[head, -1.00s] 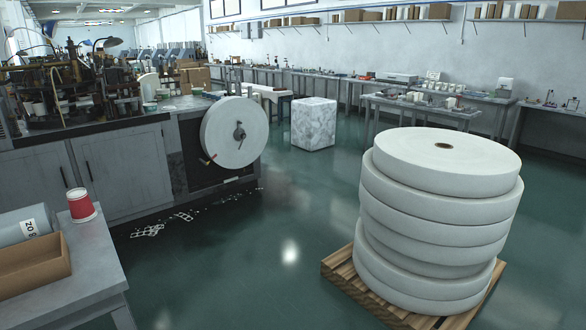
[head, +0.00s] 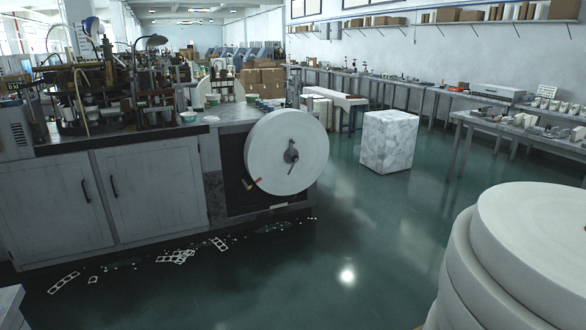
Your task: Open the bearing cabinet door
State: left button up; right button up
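A grey machine cabinet stands at the left in the head view. It has two closed doors side by side, a left door (head: 57,210) and a right door (head: 152,190), each with a dark vertical handle. The left door's handle (head: 86,191) and the right door's handle (head: 114,187) sit near the seam between them. I cannot tell from the picture which one is the bearing cabinet door. Neither of my grippers is in view.
A large white paper roll (head: 286,150) is mounted at the machine's right end. Stacked white rolls (head: 530,255) fill the lower right. A grey table corner (head: 10,300) shows at lower left. Paper scraps (head: 175,256) lie by the cabinet. The green floor (head: 300,260) between is open.

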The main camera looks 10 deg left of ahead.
aim_at(153, 189)
jog(key=i+j+u, duration=0.25)
jog(key=i+u, duration=0.15)
jog(key=i, duration=0.25)
jog(key=i+j+u, duration=0.1)
jog(key=i+u, duration=0.35)
jog(key=i, duration=0.2)
jog(key=i+l+u, duration=0.15)
jog(key=i+u, duration=0.25)
jog(key=i, duration=0.25)
